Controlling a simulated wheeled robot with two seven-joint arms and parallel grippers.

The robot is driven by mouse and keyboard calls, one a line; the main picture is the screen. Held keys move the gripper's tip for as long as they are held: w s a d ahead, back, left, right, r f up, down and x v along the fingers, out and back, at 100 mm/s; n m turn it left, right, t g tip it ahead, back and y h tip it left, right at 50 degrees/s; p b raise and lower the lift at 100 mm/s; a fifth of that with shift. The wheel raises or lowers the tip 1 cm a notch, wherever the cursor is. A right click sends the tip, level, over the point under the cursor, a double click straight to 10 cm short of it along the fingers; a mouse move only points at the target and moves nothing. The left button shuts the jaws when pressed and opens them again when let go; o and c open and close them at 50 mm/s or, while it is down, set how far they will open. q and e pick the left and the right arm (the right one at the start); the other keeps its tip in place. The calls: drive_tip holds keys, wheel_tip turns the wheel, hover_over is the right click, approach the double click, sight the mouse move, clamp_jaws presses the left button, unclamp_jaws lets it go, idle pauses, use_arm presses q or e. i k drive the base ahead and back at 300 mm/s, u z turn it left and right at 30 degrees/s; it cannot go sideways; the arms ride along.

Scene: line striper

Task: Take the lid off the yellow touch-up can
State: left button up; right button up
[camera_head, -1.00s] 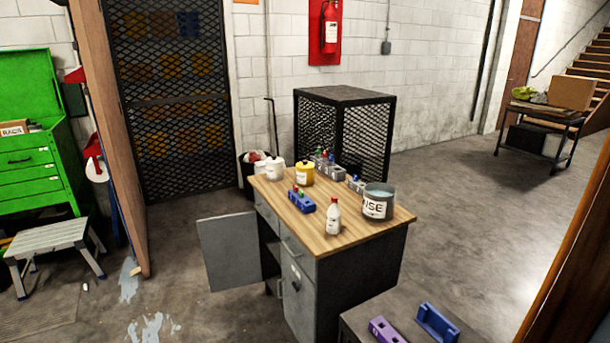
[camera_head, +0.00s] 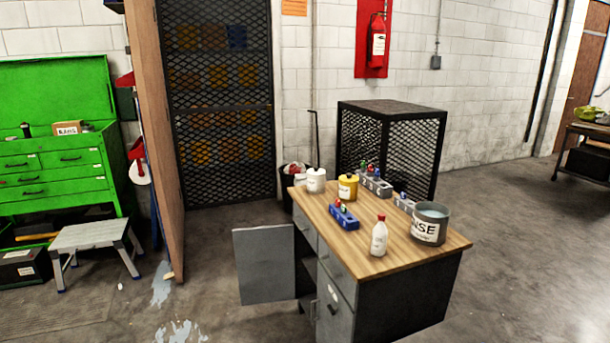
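The yellow touch-up can (camera_head: 348,188) stands upright on the far left part of the wooden desk top (camera_head: 410,258). It has a pale label, and its top looks yellow and closed, though it is small in the view. A white can (camera_head: 316,180) stands just left of it. Neither of my grippers is in view, and nothing touches the yellow can.
The desk also holds a blue block (camera_head: 344,218), a white bottle (camera_head: 379,237), a grey rinse pot (camera_head: 430,224) and a grey rack (camera_head: 375,184). An open cabinet door (camera_head: 264,265) juts out left. A mesh cage (camera_head: 392,148) stands behind.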

sight(348, 178)
drive_tip(key=u, duration=0.95)
drive_tip(key=i, duration=1.75)
drive_tip(key=z, duration=0.65)
drive_tip(key=i, duration=1.25)
drive_tip(key=z, duration=1.1)
